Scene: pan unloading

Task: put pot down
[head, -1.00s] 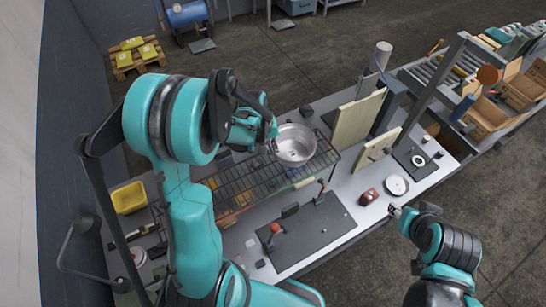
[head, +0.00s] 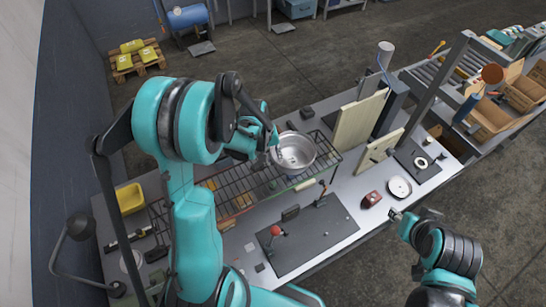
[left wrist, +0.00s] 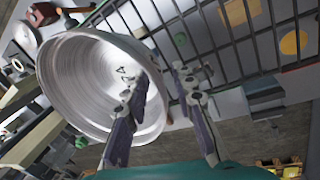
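The silver pot (head: 295,152) is at the right end of the black wire rack (head: 232,198), opening upward. I cannot tell for sure whether its base rests on the rack. My left gripper (head: 273,149) is at the pot's left rim. In the left wrist view the pot (left wrist: 75,85) fills the left side. The fingers of my left gripper (left wrist: 163,82) stand apart there, one in front of the pot's inside and one outside the rim, with a gap between them. My right gripper (head: 397,214) is by the table's front edge, away from the pot; its fingers are too small to read.
Upright wooden boards (head: 360,122) stand right of the pot. A dark mat (head: 312,238) with levers lies in front of the rack. A red object (head: 371,199) and a white plate (head: 399,187) sit to the right. A yellow bin (head: 130,198) is at the left.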

